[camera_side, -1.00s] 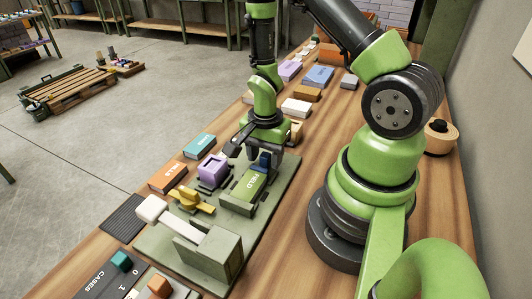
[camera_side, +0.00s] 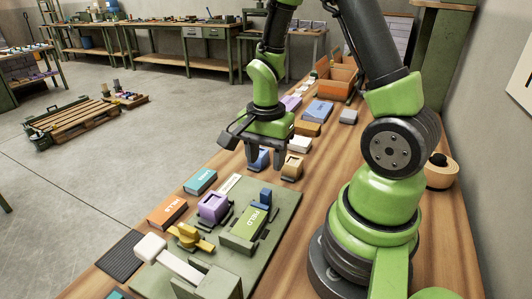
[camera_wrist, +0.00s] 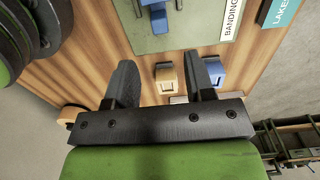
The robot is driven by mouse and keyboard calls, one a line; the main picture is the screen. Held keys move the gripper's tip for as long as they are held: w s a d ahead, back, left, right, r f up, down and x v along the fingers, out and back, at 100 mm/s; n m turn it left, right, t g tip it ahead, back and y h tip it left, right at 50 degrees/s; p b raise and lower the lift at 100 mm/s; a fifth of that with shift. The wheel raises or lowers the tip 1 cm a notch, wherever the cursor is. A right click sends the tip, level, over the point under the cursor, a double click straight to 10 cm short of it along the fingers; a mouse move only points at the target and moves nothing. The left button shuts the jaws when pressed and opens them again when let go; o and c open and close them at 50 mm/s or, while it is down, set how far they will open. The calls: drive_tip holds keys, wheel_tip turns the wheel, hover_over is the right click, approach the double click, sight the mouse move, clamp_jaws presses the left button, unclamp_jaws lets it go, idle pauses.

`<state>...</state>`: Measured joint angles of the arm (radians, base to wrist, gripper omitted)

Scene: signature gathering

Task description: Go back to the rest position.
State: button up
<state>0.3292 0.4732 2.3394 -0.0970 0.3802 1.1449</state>
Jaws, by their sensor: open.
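My gripper (camera_side: 266,160) is open and empty, its fingers pointing down in the side view. It hangs above the wooden bench, beyond the far end of the green board (camera_side: 283,213). In the wrist view my gripper (camera_wrist: 160,62) shows its two dark fingers spread wide with nothing held between them. The green FIELD block (camera_side: 250,228) with a blue piece (camera_side: 265,196) stands on the board, apart from the gripper.
A purple holder (camera_side: 213,206), a yellow piece (camera_side: 188,236) and a white-handled lever (camera_side: 168,254) stand on the board. Teal (camera_side: 200,181) and orange (camera_side: 167,211) blocks lie along the bench edge. Several blocks and an orange crate (camera_side: 337,80) line the far bench.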

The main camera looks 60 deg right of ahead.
drive_tip(key=shift+r, duration=0.25)
drive_tip(key=s+a+r+n+t+y, duration=0.1)
drive_tip(key=s+a+r+n+t, duration=0.2)
drive_tip(key=a+r+n, duration=0.2)
drive_tip(key=s+a+r+n+t+y, duration=0.1)
drive_tip(key=s+a+r+n+t, duration=0.3)
drive_tip(key=r+n, duration=0.5)
wheel_tip(320, 180, up, 5)
drive_tip(key=shift+a+f, duration=0.15)
drive_tip(key=shift+a, duration=0.45)
drive_tip(key=shift+s, duration=0.1)
drive_tip(key=shift+c, duration=0.5)
